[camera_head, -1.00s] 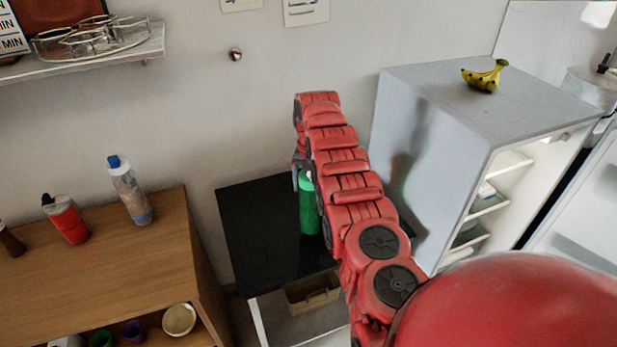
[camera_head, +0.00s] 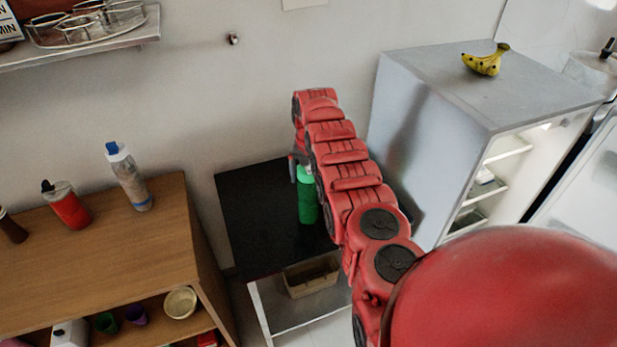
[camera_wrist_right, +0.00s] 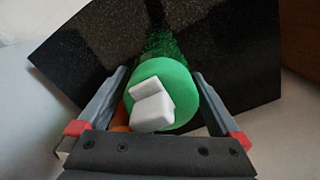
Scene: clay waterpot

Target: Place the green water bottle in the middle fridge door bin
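The green water bottle (camera_head: 307,196) stands upright on the black-topped table (camera_head: 250,235). My right gripper (camera_head: 300,172) reaches down around its top from above, and my red arm hides part of the bottle's right side. In the right wrist view, the bottle's green top with a white spout (camera_wrist_right: 152,108) lies between the two grey fingers (camera_wrist_right: 160,75). The fingers are apart, with a thin gap showing on the left. The white fridge (camera_head: 420,130) stands at the right with its door (camera_head: 590,200) open. The middle door bin cannot be made out. My left gripper is not in view.
A wooden cabinet (camera_head: 90,260) at the left holds a red bottle (camera_head: 68,206) and a clear blue-capped bottle (camera_head: 128,176). Bananas (camera_head: 485,61) lie on the fridge. A box (camera_head: 312,276) sits on the shelf below the black table. My red shoulder blocks the lower right.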

